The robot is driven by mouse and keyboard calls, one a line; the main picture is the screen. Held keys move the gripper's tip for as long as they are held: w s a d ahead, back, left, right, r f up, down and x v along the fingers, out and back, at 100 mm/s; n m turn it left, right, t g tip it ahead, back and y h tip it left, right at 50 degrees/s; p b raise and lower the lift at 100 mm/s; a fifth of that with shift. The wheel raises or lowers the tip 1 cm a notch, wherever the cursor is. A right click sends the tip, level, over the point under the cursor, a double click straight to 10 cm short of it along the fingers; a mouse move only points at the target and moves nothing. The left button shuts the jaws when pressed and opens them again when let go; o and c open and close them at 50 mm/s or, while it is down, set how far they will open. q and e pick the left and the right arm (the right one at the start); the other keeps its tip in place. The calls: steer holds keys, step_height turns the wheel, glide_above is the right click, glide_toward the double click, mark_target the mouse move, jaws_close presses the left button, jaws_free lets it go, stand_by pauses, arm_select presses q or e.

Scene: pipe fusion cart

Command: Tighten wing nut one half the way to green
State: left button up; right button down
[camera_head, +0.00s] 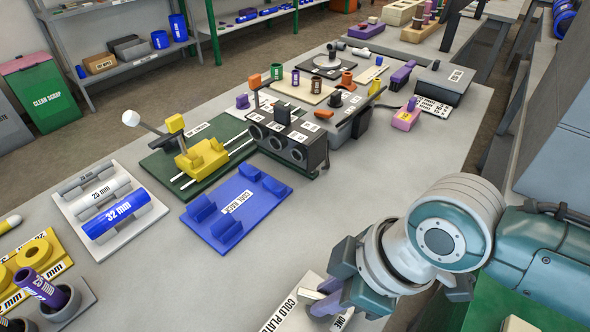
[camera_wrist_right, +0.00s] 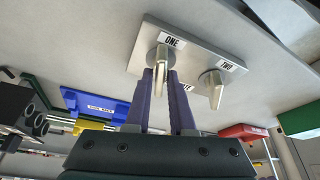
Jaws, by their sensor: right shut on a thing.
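Wing nut one (camera_wrist_right: 161,54) is a metal wing on a post, beside the label "ONE" on a pale plate (camera_wrist_right: 195,47) in the right wrist view. My right gripper (camera_wrist_right: 160,76) has its two purple fingers shut on that wing, one on each side. A second wing nut (camera_wrist_right: 213,88), labelled "TWO", stands to the right, apart from the fingers. I cannot make out a green mark near wing nut one. My left gripper is not in view.
A blue rack (camera_head: 262,219), a green board with a yellow clamp (camera_head: 203,156) and a white board with 25 mm and 32 mm pipes (camera_head: 139,237) stand on the table. The table (camera_head: 385,190) is clear between the rack and my right arm.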

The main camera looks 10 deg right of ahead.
steer(key=c, duration=0.9)
jaws_free()
steer(key=shift+p+v, duration=1.1)
steer(key=shift+v, duration=3.85)
steer(key=shift+d, duration=0.1)
